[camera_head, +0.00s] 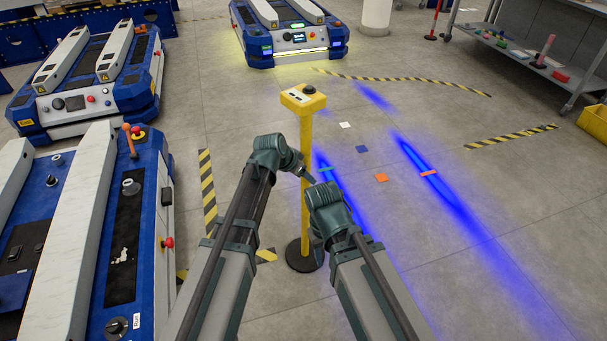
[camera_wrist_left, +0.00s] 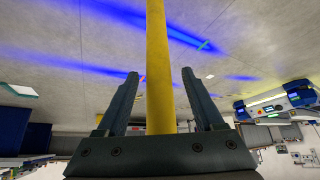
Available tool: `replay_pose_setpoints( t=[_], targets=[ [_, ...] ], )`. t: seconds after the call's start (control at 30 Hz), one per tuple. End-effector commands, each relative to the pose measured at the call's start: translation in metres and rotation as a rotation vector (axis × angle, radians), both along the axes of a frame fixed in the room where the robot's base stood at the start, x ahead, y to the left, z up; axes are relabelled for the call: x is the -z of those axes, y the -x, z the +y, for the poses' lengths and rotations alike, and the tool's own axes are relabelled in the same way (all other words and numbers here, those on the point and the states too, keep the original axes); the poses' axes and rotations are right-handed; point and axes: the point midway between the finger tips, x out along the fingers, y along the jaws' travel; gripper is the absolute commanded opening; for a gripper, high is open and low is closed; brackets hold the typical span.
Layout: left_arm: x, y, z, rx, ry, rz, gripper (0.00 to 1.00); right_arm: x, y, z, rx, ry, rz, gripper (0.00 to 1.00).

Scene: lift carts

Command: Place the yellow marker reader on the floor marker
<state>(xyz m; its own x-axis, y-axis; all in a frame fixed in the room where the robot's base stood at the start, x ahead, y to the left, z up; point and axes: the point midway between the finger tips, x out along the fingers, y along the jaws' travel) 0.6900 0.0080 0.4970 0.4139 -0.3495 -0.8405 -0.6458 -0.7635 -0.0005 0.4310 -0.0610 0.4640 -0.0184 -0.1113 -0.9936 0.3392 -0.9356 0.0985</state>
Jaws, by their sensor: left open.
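The yellow marker reader (camera_head: 304,130) is an upright yellow post with a box and dark knob on top and a round black base on the floor. My left gripper (camera_head: 306,176) is at the post's middle. In the left wrist view my open left gripper (camera_wrist_left: 160,76) has one finger on each side of the yellow post (camera_wrist_left: 158,50), with gaps on both sides. My right gripper (camera_head: 318,236) is low beside the post, its fingers hardly visible. I cannot tell which is the floor marker.
Blue lift carts stand at the left (camera_head: 85,90) and at the back (camera_head: 290,50). Blue light streaks, a teal strip (camera_head: 326,169) and an orange strip (camera_head: 429,173) mark the floor. A shelf (camera_head: 520,60) and yellow bin (camera_head: 596,122) are at the right. The right floor is mostly clear.

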Motion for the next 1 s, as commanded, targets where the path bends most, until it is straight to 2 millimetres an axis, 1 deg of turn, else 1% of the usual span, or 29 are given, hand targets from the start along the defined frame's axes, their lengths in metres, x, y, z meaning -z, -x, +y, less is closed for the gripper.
replay_pose_setpoints(
  t=[0.03, 0.17, 0.5, 0.6, 0.73, 0.9, 0.97, 1.0],
  targets=[
    [-0.008, 0.003, 0.002, -0.001, 0.000, 0.000, 0.69, -0.008, 0.000, 0.000, -0.001, 0.000, 0.000, 0.50],
    [-0.024, 0.010, 0.008, -0.001, 0.000, 0.000, 0.69, -0.024, 0.000, 0.000, -0.003, 0.000, 0.000, 0.50],
    [-0.076, 0.035, 0.029, -0.001, 0.000, 0.001, 0.69, -0.076, 0.000, -0.001, 0.005, 0.007, 0.000, 0.50],
    [-0.088, 0.042, 0.034, -0.001, 0.000, 0.001, 0.69, -0.088, 0.000, -0.002, 0.008, 0.008, 0.001, 0.50],
    [-0.096, 0.046, 0.039, -0.001, 0.000, 0.001, 0.69, -0.096, 0.000, -0.002, 0.010, 0.008, 0.001, 0.50],
    [-0.096, 0.049, 0.040, 0.000, -0.002, 0.004, 0.69, -0.097, 0.000, -0.002, 0.011, 0.008, 0.001, 0.50],
    [-0.092, 0.062, 0.036, -0.005, -0.012, 0.036, 0.69, -0.096, 0.000, -0.002, 0.010, 0.008, 0.001, 0.50],
    [-0.087, 0.078, 0.032, -0.015, -0.030, 0.077, 0.69, -0.096, 0.000, -0.002, 0.010, 0.008, 0.001, 0.50]
  ],
)
